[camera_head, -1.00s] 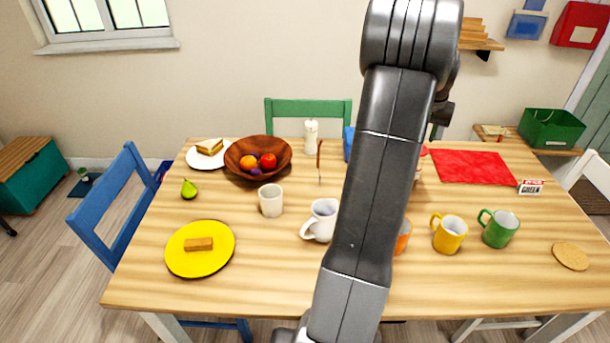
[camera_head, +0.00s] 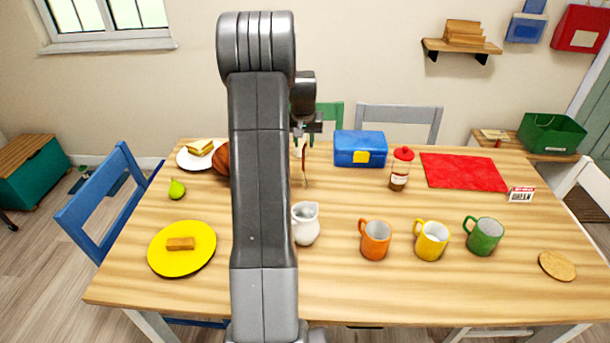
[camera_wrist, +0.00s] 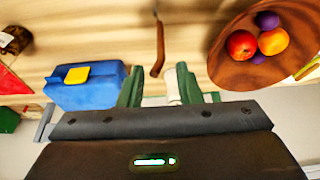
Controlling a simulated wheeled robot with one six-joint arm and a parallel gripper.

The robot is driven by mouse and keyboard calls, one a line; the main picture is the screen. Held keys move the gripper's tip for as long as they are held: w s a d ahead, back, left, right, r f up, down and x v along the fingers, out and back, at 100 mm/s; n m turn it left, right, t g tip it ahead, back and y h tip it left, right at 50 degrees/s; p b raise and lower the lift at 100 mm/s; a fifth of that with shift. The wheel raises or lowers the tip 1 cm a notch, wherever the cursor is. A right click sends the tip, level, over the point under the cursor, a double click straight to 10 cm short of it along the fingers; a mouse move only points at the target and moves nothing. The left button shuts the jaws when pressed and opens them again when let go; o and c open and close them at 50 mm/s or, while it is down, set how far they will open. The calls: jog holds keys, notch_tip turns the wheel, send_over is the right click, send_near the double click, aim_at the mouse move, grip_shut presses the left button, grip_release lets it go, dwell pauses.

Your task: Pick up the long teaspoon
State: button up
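A thin, long-handled utensil with a brown handle, which looks like the long teaspoon (camera_head: 305,166), is toward the back of the table, just right of my arm. My gripper (camera_head: 304,140) is above the back of the table near the handle. In the wrist view my gripper (camera_wrist: 158,80) shows two fingers spread apart with nothing held between them. The handle's end lies in line with the gap, apart from the fingers.
A blue box (camera_head: 360,149) and a fruit bowl (camera_wrist: 265,74) flank the utensil. A sauce jar (camera_head: 400,170), a white jug (camera_head: 306,224) and orange (camera_head: 376,240), yellow (camera_head: 431,241) and green (camera_head: 483,236) mugs stand rightward. A green chair (camera_head: 329,112) is behind.

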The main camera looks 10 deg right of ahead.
jog(key=shift+s+p+x, duration=0.15)
jog(key=shift+p+x, duration=0.15)
jog(key=shift+x, duration=1.1)
jog(key=shift+s+p+x, duration=0.2)
jog(key=shift+p+x, duration=0.05)
jog(key=shift+x, duration=1.2)
jog(key=shift+a, duration=0.15)
grip_shut()
